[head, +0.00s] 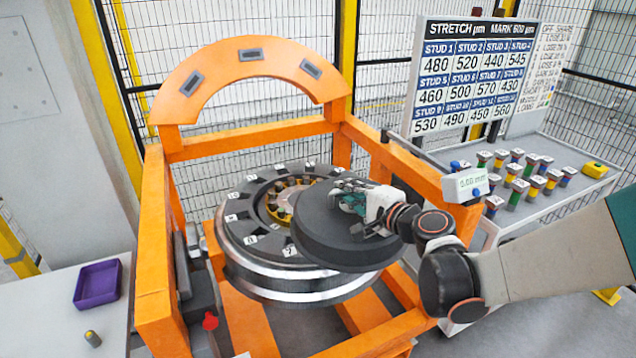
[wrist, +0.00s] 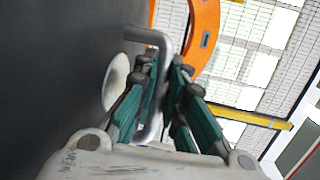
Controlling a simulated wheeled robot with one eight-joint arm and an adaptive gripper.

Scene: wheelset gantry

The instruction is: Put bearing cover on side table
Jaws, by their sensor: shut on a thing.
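The bearing cover (head: 318,238) is a thick dark grey disc. My gripper (head: 350,200) is shut on its handle, above the disc's top. In the wrist view, the silver bent handle (wrist: 162,48) runs between the gripper's green fingers (wrist: 165,85), and the cover's dark face (wrist: 55,70) fills the left. In the head view the cover overlaps the right part of the wheelset (head: 250,262), off its centre; the gap beneath it cannot be judged. The bearing's yellow ring (head: 277,205) shows partly uncovered. A pale side table (head: 40,312) stands at the lower left.
A purple tray (head: 98,284) and a small grey-yellow piece (head: 92,338) occupy part of the left table. The orange gantry frame (head: 155,255) and its arch surround the wheelset. At right, a grey cart (head: 560,200) holds several coloured studs, beneath a number board (head: 470,75).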

